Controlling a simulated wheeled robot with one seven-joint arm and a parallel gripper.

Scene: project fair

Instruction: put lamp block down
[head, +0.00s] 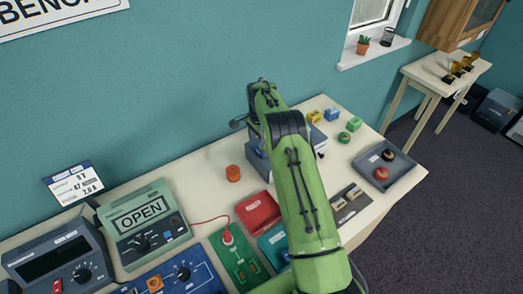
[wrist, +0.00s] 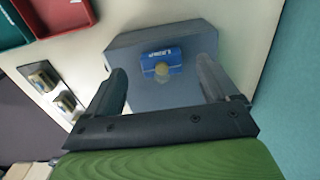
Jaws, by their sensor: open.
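In the wrist view the lamp block (wrist: 161,62) is a small blue block with a white label and a pale round bulb. It sits on a grey flat-topped stand (wrist: 135,42). My gripper (wrist: 163,72) is open, with one finger on each side of the block and a visible gap at both sides. In the head view my green arm hides the block and my fingertips. Part of the blue-grey stand (head: 257,161) shows left of the arm.
A red tray (head: 258,213) and a teal tray (head: 270,241) lie near the stand. An orange cylinder (head: 233,173) stands to its left. Small coloured blocks, including a blue one (head: 332,114), are behind right. The OPEN instrument (head: 145,222) is left.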

